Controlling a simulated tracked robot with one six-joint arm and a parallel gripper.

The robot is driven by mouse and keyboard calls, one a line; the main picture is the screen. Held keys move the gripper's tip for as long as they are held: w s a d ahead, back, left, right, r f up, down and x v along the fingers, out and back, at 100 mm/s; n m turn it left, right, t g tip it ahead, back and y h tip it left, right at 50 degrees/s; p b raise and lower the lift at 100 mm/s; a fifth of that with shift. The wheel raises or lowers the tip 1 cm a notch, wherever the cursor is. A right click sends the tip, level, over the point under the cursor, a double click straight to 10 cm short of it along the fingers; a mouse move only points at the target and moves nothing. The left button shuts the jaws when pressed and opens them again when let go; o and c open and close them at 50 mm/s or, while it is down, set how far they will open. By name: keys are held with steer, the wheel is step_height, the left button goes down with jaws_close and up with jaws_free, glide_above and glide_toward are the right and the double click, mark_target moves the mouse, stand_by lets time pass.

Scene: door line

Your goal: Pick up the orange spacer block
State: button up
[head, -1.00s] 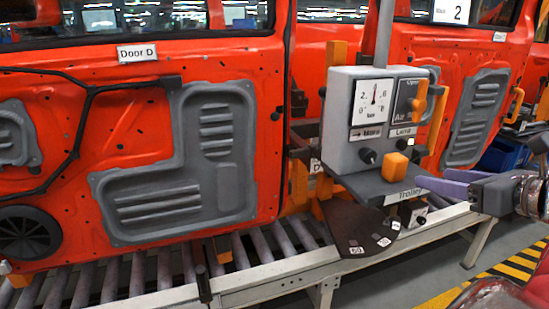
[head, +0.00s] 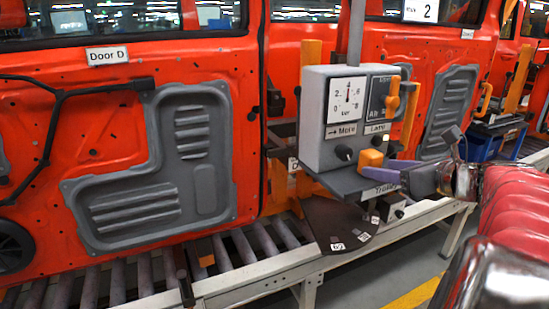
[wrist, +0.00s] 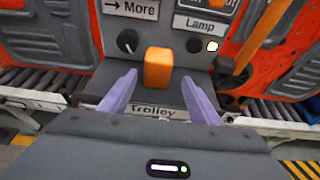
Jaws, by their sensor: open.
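The orange spacer block (head: 371,158) sits upright on the grey shelf (head: 345,182) labelled "Trolley", in front of the control box. It also shows in the wrist view (wrist: 158,68), just beyond and between the two purple fingertips. My gripper (head: 378,170) is open in the head view, close to the block from the right. In the wrist view my gripper (wrist: 158,88) has a finger on each side of the block's line, with nothing held. I cannot tell if the fingertips overlap the block's sides in depth.
The grey control box (head: 315,120) stands directly behind the block, with a gauge, black knobs and an orange switch handle (head: 393,95). A dark plate (head: 335,225) hangs below the shelf. Red door panels (head: 270,30) and a roller conveyor (head: 240,265) are around it.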

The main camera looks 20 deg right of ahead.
mark_target(373, 166)
steer(key=shift+w, duration=0.1)
steer(key=shift+a+x, duration=0.15)
steer(key=shift+x, duration=0.85)
steer(key=shift+a+x, duration=0.15)
steer(key=shift+x, duration=0.8)
steer(key=shift+w+f, duration=0.1)
steer(key=shift+w, duration=0.55)
steer(key=shift+c, duration=0.4)
steer(key=c, duration=1.1)
